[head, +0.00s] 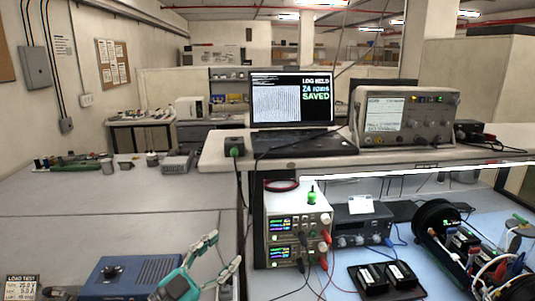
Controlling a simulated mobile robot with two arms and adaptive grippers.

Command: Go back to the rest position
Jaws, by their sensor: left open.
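My left gripper (223,252), with teal and pale grey parts, shows at the bottom of the head view. Its fingers are spread and I see nothing between them. It is just right of a blue box (130,275) with a dark round knob. I cannot tell whether they touch. My right gripper is not in view. A black cylinder-like housing (432,218) with an open side lies at the right on the lit bench, with cables and parts in and around it.
A laptop (303,142) reading "LOG HELD" and "SAVED" stands on the raised shelf beside an instrument (405,116). Stacked power supplies (297,228) and a black tray (388,280) with two dark blocks are below. The left bench (110,215) has a wide clear middle.

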